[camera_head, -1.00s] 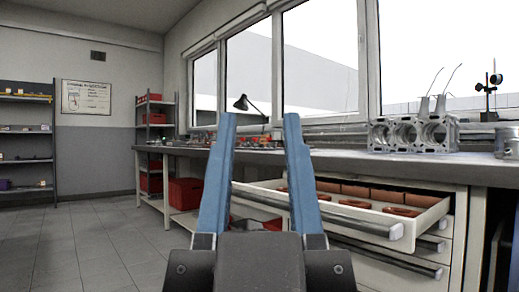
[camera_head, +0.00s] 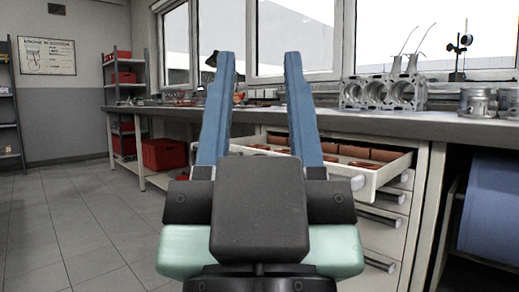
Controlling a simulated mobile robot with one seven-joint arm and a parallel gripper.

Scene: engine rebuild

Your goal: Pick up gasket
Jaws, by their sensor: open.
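My gripper (camera_head: 260,55) is in the middle of the camera_head view, its two blue fingers pointing up and spread apart with nothing between them. Behind it, an open drawer (camera_head: 386,174) sticks out under the workbench. Flat orange-red pieces (camera_head: 364,164) lie in its compartments and look like gaskets, but they are small and I cannot tell their exact shape. My right finger and gripper body hide part of the drawer. The gripper appears apart from the drawer and the pieces.
A grey engine block (camera_head: 383,93) and metal cylindrical parts (camera_head: 478,102) stand on the workbench (camera_head: 430,124). Closed drawers (camera_head: 381,218) lie below the open one. Red bins (camera_head: 163,153) sit at the left. The tiled floor (camera_head: 65,215) at left is clear.

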